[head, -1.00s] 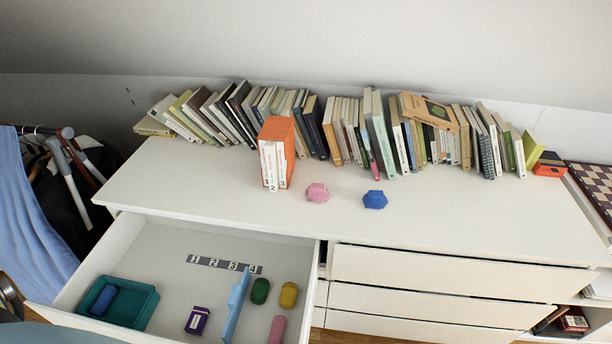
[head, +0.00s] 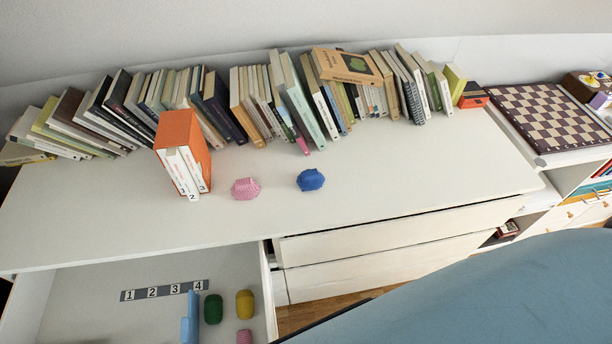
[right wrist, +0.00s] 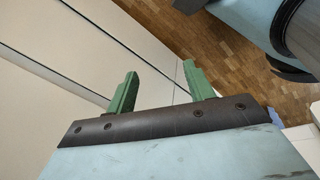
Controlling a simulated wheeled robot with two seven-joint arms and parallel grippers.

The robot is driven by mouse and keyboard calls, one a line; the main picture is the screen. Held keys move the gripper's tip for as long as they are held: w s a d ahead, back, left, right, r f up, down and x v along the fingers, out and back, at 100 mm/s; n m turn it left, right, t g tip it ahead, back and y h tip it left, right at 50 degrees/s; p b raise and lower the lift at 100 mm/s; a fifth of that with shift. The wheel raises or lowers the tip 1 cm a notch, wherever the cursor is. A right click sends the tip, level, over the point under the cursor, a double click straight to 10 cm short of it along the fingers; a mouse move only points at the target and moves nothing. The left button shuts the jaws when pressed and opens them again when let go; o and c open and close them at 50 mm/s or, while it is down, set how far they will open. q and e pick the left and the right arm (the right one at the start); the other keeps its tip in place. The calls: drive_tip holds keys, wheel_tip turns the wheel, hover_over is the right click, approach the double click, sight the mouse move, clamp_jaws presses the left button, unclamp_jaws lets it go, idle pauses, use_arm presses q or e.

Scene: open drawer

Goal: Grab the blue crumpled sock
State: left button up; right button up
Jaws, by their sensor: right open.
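The blue crumpled sock (head: 311,180) lies on the white dresser top, right of a pink crumpled sock (head: 245,188). Nothing touches it. My right gripper (right wrist: 162,85) shows in the right wrist view with its two green fingers apart and nothing between them. It is in front of the white drawer fronts, with the wooden floor beyond. The sock is not in the right wrist view. My left gripper is not in view.
An orange box with white volumes (head: 184,155) stands left of the socks, and a long row of books (head: 262,100) lines the back. The open drawer (head: 75,295) at lower left holds green, yellow and pink rolls. Free top surface lies right of the blue sock.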

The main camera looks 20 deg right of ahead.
drive_tip(key=w+r+n+t+h+p, duration=0.1)
drive_tip(key=w+r+n+t, duration=0.1)
drive_tip(key=w+r+n, duration=0.55)
drive_tip(key=w+r+n+t+h, duration=0.1)
drive_tip(key=w+r+n+t, duration=0.2)
drive_tip(key=w+r, duration=0.8)
drive_tip(key=n+t, duration=0.5)
drive_tip(key=n, duration=1.1)
approach(311, 175)
drive_tip(key=x, duration=0.3)
drive_tip(key=shift+s+d+f+b, duration=0.1)
drive_tip(key=shift+s+d+b, duration=0.1)
drive_tip(key=shift+b, duration=0.2)
drive_tip(key=shift+y, duration=0.3)
drive_tip(key=b+x, duration=0.1)
drive_tip(key=x, duration=0.4)
drive_tip(key=shift+w, duration=0.45)
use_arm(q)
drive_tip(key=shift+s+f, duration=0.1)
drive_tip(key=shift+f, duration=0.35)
use_arm(e)
drive_tip(key=c, duration=1.1)
